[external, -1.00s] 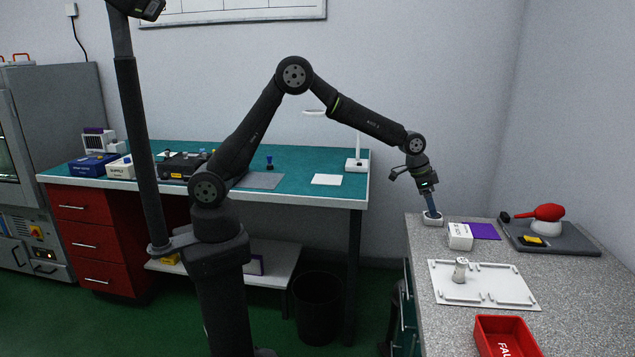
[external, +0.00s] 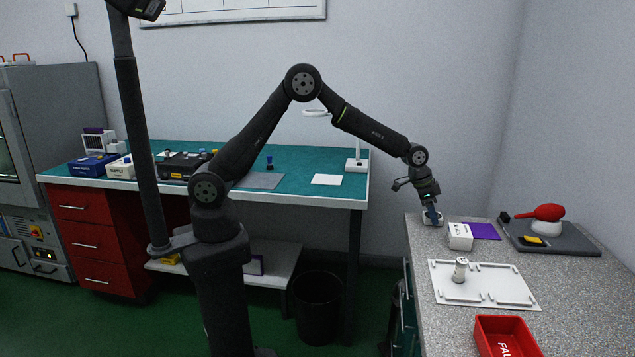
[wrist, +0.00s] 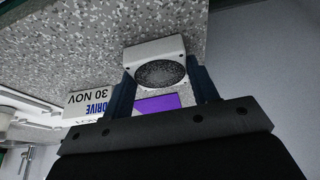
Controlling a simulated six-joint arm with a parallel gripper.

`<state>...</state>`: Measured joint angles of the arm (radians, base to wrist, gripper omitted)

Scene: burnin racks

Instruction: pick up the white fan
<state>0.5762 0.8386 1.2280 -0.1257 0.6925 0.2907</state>
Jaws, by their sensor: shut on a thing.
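The white fan (wrist: 158,52), a small white block with a round dark speckled face, sits between my two fingers in the wrist view. In the external view the fan (external: 426,219) is at the back left corner of the speckled counter, partly hidden by my gripper (external: 432,216). My gripper (wrist: 164,86) is shut on the fan, with a dark blue finger at each side. The fan is at counter level; I cannot tell whether it still touches the surface.
A white drive box (external: 460,236) stands close to the right, with a purple mat (external: 486,231) behind it. A white tray (external: 457,292) with a small white cylinder (external: 460,270) and a red bin (external: 502,322) lie nearer. A grey board (external: 570,243) bears a red-topped device (external: 546,216).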

